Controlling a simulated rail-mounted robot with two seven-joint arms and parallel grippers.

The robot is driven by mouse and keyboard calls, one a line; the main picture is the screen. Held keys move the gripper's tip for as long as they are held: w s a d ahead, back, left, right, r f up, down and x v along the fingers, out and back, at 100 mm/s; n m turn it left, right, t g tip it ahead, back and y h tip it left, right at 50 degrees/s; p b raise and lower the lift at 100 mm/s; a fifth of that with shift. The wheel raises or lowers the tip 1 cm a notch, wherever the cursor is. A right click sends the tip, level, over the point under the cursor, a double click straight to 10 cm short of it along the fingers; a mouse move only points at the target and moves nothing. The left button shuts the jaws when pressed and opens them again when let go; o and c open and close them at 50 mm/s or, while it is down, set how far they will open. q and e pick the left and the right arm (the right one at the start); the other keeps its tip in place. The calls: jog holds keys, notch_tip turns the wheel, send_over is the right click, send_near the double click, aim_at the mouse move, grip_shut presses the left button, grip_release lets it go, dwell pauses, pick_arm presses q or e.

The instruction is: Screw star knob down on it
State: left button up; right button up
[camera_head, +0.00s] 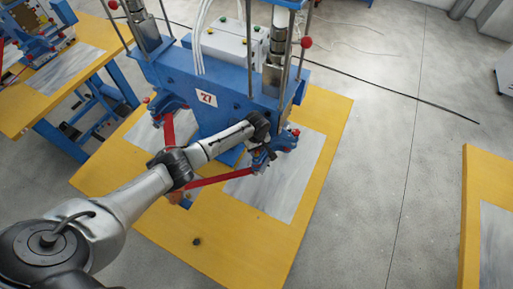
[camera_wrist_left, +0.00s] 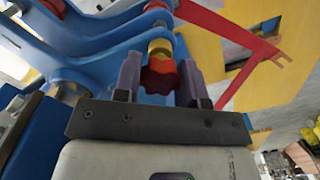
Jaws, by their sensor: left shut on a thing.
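A red star knob (camera_wrist_left: 160,76) sits between the two fingers of my left gripper (camera_wrist_left: 160,84) in the wrist view. The gripper is shut on it. A brass-coloured collar (camera_wrist_left: 160,47) lines up with the knob on its far side, against the blue clamp bracket (camera_wrist_left: 105,55). I cannot tell how far the knob is threaded on. In the head view my left gripper (camera_head: 263,154) is at the right-hand blue clamp, largely hidden by my wrist. The knob cannot be made out there. My right gripper is not in view.
The blue machine marked 27 (camera_head: 207,98) stands on a yellow table (camera_head: 235,246) with grey plates (camera_head: 275,192). Red bars (camera_head: 222,178) reach out from the clamps. A small dark part (camera_head: 196,241) lies near the table's front.

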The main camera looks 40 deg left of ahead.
pick_arm(q)
jog(key=shift+f, duration=0.15)
jog(key=m, duration=0.4)
jog(key=shift+m, duration=0.3)
jog(key=m, duration=0.5)
jog(key=shift+m, duration=0.4)
jog(key=m, duration=0.4)
jog(key=shift+a, duration=0.1)
jog(key=m+b, duration=0.1)
jog(key=m, duration=0.4)
jog(key=o, duration=0.9)
jog(key=shift+c, duration=0.2)
